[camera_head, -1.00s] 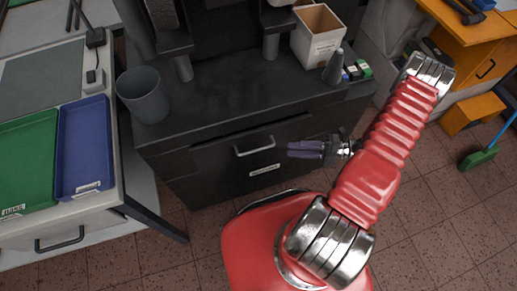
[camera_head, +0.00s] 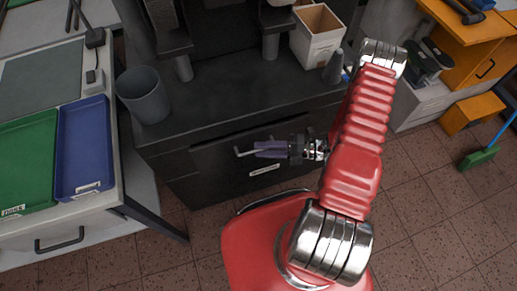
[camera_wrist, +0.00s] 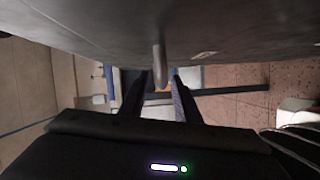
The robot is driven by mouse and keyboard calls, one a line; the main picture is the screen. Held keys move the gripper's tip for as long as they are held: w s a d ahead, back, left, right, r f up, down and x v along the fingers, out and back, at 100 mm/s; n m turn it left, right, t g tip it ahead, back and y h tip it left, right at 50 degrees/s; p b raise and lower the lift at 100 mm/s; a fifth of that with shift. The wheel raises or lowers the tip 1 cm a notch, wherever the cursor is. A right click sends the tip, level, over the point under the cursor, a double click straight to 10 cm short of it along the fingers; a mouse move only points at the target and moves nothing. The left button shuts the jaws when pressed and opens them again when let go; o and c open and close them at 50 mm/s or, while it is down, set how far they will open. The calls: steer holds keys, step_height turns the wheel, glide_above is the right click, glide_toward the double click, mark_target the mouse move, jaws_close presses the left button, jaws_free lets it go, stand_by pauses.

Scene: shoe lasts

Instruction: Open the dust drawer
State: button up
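The dust drawer (camera_head: 210,172) is the dark front of the black machine base, with a white label at its lower edge; it looks shut. Its metal bar handle (camera_head: 238,151) is mostly hidden behind my gripper (camera_head: 262,149), which lies sideways across the drawer front, fingers pointing left. In the wrist view, my gripper (camera_wrist: 158,97) has its two dark fingers apart, and the handle (camera_wrist: 159,65) shows between them, near the tips. I cannot tell whether either finger touches it.
A grey bin (camera_head: 143,94) and an open white box (camera_head: 317,36) stand on the black base top. A bench with a green tray (camera_head: 27,160) and a blue tray (camera_head: 84,147) is at left. The tiled floor before the drawer is mostly clear, apart from my arm.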

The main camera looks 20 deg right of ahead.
steer(key=shift+x, duration=0.9)
steer(key=shift+c, duration=0.5)
jaws_close()
steer(key=shift+f, duration=0.1)
